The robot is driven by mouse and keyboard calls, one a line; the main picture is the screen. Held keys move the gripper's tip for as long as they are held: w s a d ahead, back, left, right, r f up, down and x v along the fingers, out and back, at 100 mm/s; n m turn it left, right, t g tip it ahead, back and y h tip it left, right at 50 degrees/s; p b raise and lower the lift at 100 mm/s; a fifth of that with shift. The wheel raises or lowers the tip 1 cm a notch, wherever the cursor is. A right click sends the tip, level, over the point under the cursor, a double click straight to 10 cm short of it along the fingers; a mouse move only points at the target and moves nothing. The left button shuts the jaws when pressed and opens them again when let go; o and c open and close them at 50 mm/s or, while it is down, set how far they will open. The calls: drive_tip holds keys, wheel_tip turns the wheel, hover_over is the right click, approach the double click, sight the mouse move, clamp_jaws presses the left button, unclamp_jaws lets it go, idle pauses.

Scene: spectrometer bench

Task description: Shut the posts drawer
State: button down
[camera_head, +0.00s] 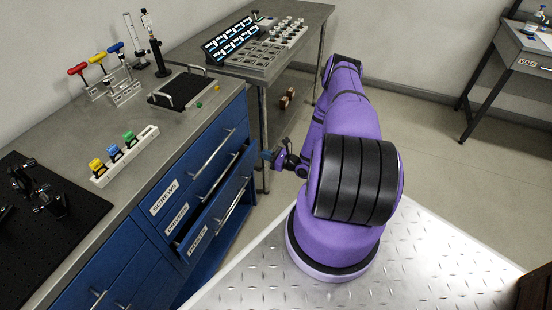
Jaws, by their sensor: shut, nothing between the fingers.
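The blue drawer cabinet (217,150) is under the left bench, with a stack of labelled drawers. My gripper (270,156) is shut and empty, close to the far right end of that drawer front. I cannot tell whether it touches it. My purple arm hides part of the floor beyond.
The bench top (150,125) holds a black-topped tray with handles (181,91), colored-handled drivers (98,66) and a white rack (125,156). A side table (315,18) stands behind. Its leg (263,135) is close to my gripper.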

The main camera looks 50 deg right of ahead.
sight(251, 150)
drive_tip(key=shift+x, duration=2.45)
drive_tip(key=shift+x, duration=1.3)
drive_tip(key=shift+s+d, duration=0.1)
drive_tip(key=shift+s, duration=0.05)
drive_tip(key=shift+s+d, duration=0.15)
drive_tip(key=shift+s, duration=0.15)
drive_tip(key=v, duration=1.3)
